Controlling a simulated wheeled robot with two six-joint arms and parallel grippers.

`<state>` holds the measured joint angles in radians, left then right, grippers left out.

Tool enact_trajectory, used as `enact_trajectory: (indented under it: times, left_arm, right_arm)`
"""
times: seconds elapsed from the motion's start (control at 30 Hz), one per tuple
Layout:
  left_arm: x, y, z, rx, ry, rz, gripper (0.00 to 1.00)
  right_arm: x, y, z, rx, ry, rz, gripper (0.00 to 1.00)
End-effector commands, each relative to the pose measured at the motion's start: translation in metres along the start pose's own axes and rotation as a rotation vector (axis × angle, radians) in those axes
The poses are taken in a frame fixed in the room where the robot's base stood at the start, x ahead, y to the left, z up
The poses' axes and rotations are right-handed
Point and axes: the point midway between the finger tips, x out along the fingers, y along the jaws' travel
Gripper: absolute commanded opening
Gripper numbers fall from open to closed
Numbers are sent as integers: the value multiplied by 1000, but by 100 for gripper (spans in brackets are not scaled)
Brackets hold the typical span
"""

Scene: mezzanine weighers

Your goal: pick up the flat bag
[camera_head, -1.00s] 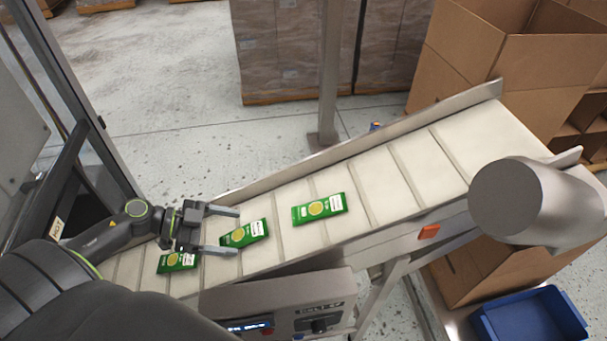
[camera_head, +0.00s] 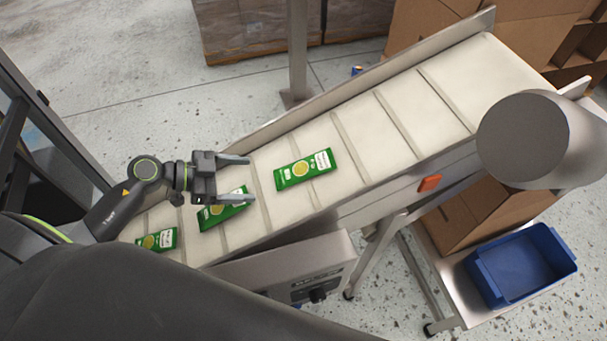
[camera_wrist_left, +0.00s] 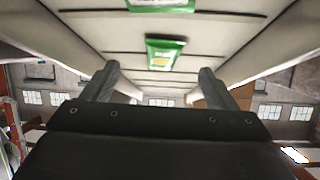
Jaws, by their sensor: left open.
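The uppermost bag (camera_head: 304,170) lies in the clear, up the belt from my left gripper (camera_head: 250,179). The middle bag (camera_head: 222,208) is partly covered by the gripper's lower finger. The lowest bag (camera_head: 157,241) is near my left arm. The left gripper is open and empty, its fingers pointing up the belt. In the left wrist view, one bag (camera_wrist_left: 163,52) shows ahead between the open fingers (camera_wrist_left: 158,70), another (camera_wrist_left: 162,4) at the top edge. My right gripper is not in view.
A metal rail (camera_head: 340,85) runs along the belt's far side. A grey cylinder (camera_head: 525,138) stands by the upper end. A control box (camera_head: 310,275) is on the near side. Cardboard boxes (camera_head: 430,40) stand behind, and a blue bin (camera_head: 520,265) at lower right.

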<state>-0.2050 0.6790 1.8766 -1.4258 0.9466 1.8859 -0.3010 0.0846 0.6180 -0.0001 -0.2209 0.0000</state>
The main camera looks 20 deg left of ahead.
Motion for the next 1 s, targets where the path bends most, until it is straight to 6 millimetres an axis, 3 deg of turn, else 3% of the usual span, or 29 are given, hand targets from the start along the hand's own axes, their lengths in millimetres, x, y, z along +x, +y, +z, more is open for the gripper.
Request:
enact_trajectory:
  times: [0.1,0.37,0.73,1.0]
  left_arm:
    - [17,0,2,1,3,1,80]
    - [29,-1,1,1,1,1,80]
    - [65,-7,3,1,3,2,80]
    - [77,-8,0,0,-1,1,80]
  right_arm:
    - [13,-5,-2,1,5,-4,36]
    - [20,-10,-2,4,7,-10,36]
    - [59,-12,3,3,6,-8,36]
    - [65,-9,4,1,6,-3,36]
